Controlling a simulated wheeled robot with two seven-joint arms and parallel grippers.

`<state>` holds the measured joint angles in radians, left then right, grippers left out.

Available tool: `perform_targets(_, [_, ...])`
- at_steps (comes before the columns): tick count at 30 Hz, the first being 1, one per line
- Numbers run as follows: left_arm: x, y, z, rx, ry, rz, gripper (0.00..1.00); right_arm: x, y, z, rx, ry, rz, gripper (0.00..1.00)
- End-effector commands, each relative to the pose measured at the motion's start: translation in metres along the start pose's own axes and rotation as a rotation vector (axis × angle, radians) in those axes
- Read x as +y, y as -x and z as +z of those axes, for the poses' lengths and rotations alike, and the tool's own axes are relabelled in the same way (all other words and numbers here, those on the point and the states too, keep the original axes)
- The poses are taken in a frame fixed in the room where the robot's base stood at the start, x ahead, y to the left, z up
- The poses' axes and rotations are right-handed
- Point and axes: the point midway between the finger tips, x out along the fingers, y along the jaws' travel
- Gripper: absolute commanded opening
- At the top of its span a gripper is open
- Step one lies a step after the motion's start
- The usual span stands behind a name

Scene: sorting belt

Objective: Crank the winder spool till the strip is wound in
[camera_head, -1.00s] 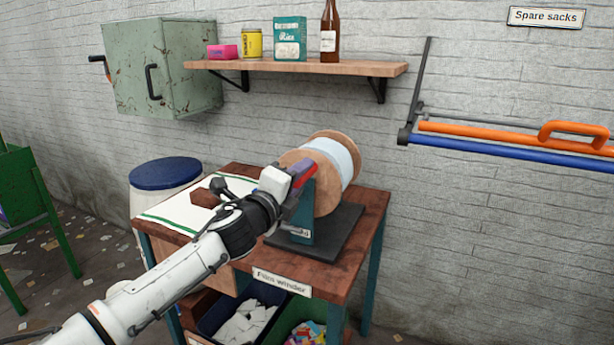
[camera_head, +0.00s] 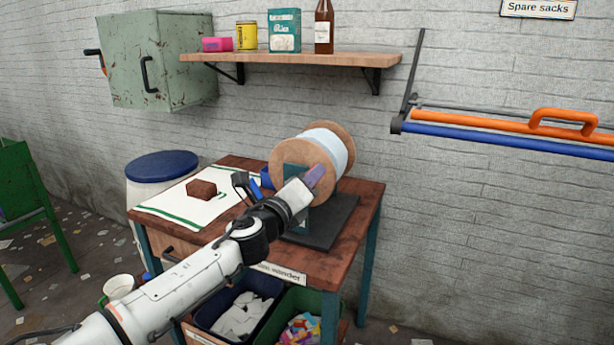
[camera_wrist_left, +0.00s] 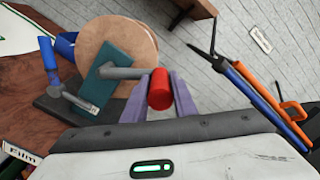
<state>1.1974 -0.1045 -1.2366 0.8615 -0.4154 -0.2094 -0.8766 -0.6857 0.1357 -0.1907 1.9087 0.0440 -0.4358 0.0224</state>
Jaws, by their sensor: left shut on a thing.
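The winder spool (camera_head: 293,157) has round wooden flanges and a pale blue-white wound strip (camera_head: 328,145) between them. It sits on a teal upright and a dark base plate (camera_head: 335,222). In the left wrist view, the spool's flange (camera_wrist_left: 118,45) stands behind the teal upright (camera_wrist_left: 108,75), and a grey crank arm (camera_wrist_left: 122,73) leads to a red knob (camera_wrist_left: 160,90). My left gripper (camera_head: 316,177) is shut on this knob; its purple fingers (camera_wrist_left: 162,92) flank it. In the head view, the gripper hides the knob. My right gripper is not in view.
The winder stands on a brown table (camera_head: 362,192) with a white green-striped cloth (camera_head: 165,208) and a brown block (camera_head: 201,189) at left. Bins (camera_head: 240,305) sit below. A shelf (camera_head: 290,58) and a blue-and-orange wall-mounted bar assembly (camera_head: 500,132) are behind.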

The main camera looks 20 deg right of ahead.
Motion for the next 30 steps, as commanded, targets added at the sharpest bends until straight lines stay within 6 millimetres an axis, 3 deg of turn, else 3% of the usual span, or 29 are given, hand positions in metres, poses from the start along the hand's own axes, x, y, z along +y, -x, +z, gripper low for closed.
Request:
perform_targets(24, [0.0024, 0.0002, -0.0094, 0.003, -0.066, 0.001, 0.0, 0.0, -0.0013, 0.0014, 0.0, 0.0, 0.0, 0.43])
perform_targets(25, [0.0024, 0.0002, -0.0094, 0.004, -0.065, 0.001, 0.27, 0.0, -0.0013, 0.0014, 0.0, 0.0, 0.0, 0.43])
perform_targets(28, [0.0023, 0.0002, -0.0091, 0.003, -0.065, 0.001, 0.43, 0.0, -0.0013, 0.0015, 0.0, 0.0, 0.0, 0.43])
perform_targets(30, [0.0021, 0.0002, -0.0087, 0.002, -0.066, 0.0, 0.43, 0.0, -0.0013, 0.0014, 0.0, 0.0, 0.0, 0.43])
